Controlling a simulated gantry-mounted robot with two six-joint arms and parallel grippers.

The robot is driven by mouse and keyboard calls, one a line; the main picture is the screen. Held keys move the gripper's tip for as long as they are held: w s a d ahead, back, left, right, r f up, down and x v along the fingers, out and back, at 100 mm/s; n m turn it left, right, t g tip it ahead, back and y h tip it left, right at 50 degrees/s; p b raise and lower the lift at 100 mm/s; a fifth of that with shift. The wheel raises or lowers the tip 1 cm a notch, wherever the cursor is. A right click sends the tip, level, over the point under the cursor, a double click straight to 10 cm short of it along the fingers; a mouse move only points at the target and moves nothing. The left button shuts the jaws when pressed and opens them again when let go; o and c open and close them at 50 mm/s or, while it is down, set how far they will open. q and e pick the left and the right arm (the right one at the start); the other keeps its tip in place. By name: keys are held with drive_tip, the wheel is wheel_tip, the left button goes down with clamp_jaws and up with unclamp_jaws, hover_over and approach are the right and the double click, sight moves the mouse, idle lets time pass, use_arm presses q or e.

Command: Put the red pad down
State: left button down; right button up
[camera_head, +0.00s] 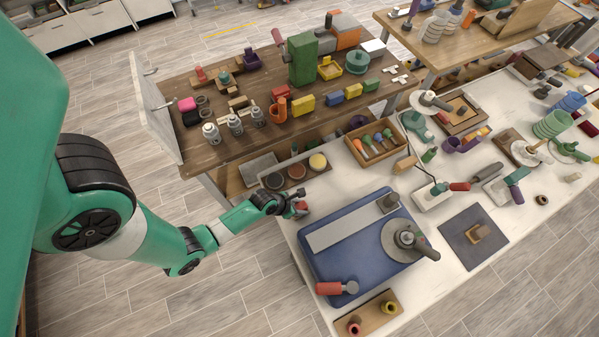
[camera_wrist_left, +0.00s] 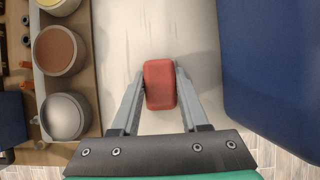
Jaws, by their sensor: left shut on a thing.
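The red pad (camera_wrist_left: 160,84) is a small rounded red block between the two grey fingers of my left gripper (camera_wrist_left: 160,86), which is shut on it. In the head view the pad (camera_head: 301,206) shows at the tip of my left gripper (camera_head: 297,202), partly hidden by it. It is over the white tabletop (camera_wrist_left: 120,40), near the table's left edge. I cannot tell whether the pad touches the surface. My right gripper is in neither view.
A wooden tray with round grey, brown and yellow pots (camera_wrist_left: 60,50) is close on the left in the wrist view. A blue mat (camera_wrist_left: 275,70) lies on the right, bearing a metal plate (camera_head: 345,222) and a round tool (camera_head: 405,238). A bare white strip lies between.

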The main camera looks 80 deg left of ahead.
use_arm(q)
drive_tip(key=shift+f, duration=0.1)
drive_tip(key=shift+c, duration=2.1)
unclamp_jaws()
drive_tip(key=shift+r, duration=0.25)
drive_tip(key=p+v, duration=0.2)
drive_tip(key=v, duration=0.5)
drive_tip(key=shift+s, duration=0.15)
drive_tip(key=shift+r, duration=0.15)
